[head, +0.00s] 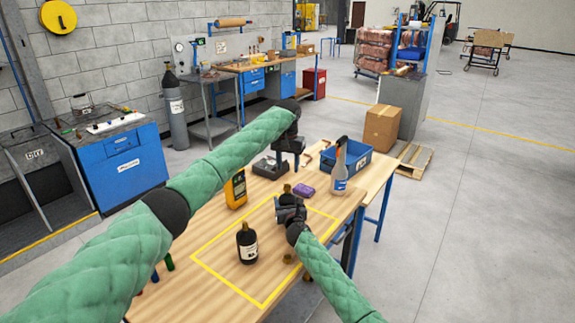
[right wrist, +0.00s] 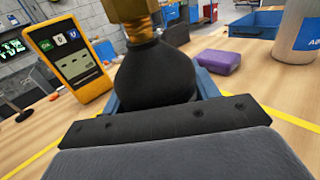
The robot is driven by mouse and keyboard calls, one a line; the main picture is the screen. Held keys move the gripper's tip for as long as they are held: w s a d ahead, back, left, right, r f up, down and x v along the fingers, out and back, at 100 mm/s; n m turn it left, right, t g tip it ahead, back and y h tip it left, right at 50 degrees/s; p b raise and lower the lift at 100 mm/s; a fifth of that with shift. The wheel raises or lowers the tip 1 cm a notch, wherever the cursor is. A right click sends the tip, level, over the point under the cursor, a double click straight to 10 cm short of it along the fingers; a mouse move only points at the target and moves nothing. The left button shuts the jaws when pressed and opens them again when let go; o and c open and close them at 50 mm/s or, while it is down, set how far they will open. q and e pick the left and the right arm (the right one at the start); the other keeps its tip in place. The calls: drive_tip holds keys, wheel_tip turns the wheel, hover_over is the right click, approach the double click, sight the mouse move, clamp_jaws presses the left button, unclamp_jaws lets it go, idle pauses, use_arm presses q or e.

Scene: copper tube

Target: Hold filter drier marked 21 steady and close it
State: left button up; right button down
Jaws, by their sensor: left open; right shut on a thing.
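My right gripper (head: 290,203) is shut on a black filter drier (right wrist: 155,75), which stands upright with a brass fitting (right wrist: 133,12) at its top. In the head view the same drier (head: 287,189) is partly hidden by the gripper. A second dark filter drier (head: 247,243) with a white label stands upright on the table. I cannot read a 21 on either. My left gripper (head: 290,160) is open and empty, pointing down above the far part of the table, beyond the held drier. Small brass pieces (head: 287,259) lie near the table's front right edge.
The wooden table (head: 215,235) has a yellow outline. The table is bare left of the second drier, inside the outline.

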sight(288, 185)
use_arm(q)
drive_tip(key=n, duration=1.2)
drive_tip(key=shift+a+n, duration=0.1)
drive_tip(key=shift+n, duration=0.2)
drive_tip(key=n, duration=0.5)
drive_tip(key=shift+s, duration=0.1)
drive_tip(key=n, duration=0.6)
drive_tip(key=shift+f, duration=4)
